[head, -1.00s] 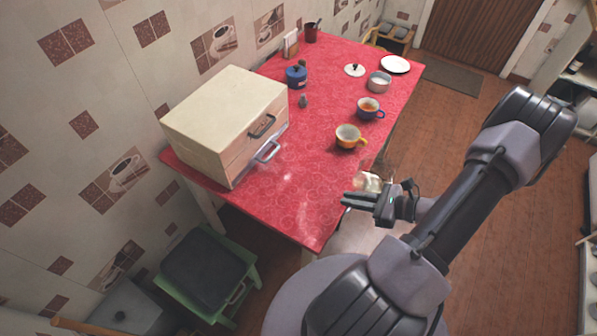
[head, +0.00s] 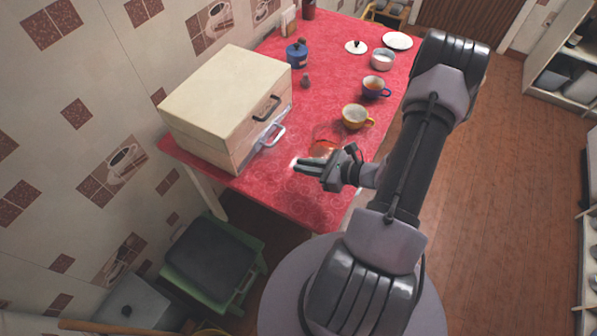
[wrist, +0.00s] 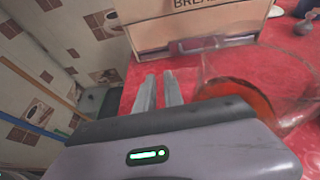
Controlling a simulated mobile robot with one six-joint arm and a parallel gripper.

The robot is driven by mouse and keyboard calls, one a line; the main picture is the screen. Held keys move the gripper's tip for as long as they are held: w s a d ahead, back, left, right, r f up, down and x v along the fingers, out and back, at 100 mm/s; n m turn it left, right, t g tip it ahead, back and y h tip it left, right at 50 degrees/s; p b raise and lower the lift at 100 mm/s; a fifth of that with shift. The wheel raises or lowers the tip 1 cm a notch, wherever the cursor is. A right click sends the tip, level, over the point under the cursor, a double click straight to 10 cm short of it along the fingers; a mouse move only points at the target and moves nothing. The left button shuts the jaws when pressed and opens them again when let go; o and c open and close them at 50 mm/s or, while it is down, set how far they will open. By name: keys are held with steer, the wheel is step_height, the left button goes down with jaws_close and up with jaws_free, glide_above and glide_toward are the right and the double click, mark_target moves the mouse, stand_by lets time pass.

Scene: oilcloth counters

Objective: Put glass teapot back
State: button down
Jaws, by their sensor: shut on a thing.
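The glass teapot (head: 322,148) is clear, and red shows through its lower part. It is over the near part of the red table, just beyond my gripper (head: 308,167), partly hidden by it. In the wrist view the teapot (wrist: 240,88) is at the right, beside the fingers of my gripper (wrist: 158,92). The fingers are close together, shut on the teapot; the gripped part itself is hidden. I cannot tell whether the teapot touches the table.
The cream bread box (head: 225,105) stands at the table's left, handles facing the table. A yellow cup (head: 354,117) is just behind the teapot; a blue cup (head: 375,88) and metal pot (head: 383,60) are farther back. The red tabletop (head: 310,205) is clear at the near corner.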

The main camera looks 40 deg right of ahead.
steer(key=shift+w+a, duration=0.35)
steer(key=shift+w, duration=0.3)
steer(key=shift+w+a+f, duration=0.1)
steer(key=shift+w+f, duration=0.1)
steer(key=shift+f, duration=0.05)
steer(key=shift+f+b, duration=0.95)
steer(key=shift+f, duration=0.6)
steer(key=shift+f, duration=0.2)
steer(key=c, duration=1.5)
jaws_free()
steer(key=shift+o, duration=0.2)
